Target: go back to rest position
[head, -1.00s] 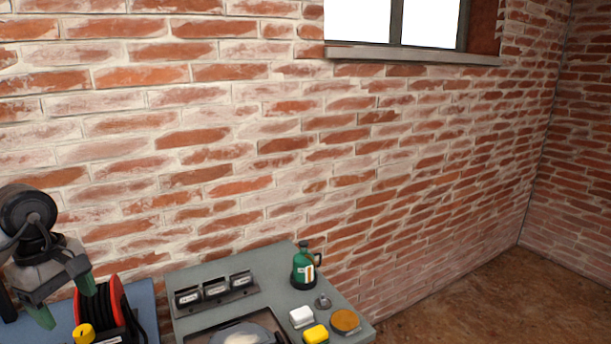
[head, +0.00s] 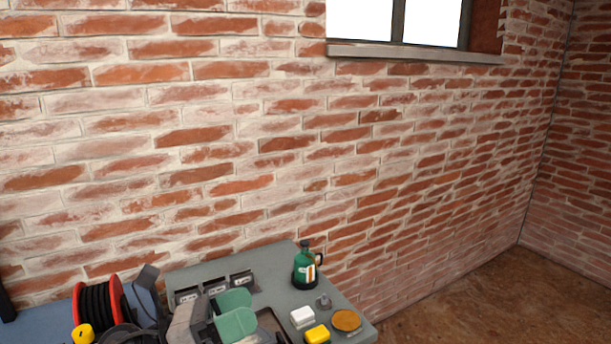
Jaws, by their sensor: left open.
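My left gripper (head: 236,312) has green finger pads and is at the lower middle-left of the head view. It is open, and I see nothing between its fingers. It is in front of the grey panel (head: 272,257) and hides part of the panel's left side and recess. I cannot tell how high it is above the panel. My right gripper is not in view.
The panel carries three gauges (head: 215,288), a green bottle (head: 306,268), a white button (head: 302,316), a yellow button (head: 317,334) and an orange-brown disc (head: 347,320). A red cable reel (head: 115,295) stands at left. Brick wall (head: 250,140) rises behind; floor (head: 500,300) is clear at right.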

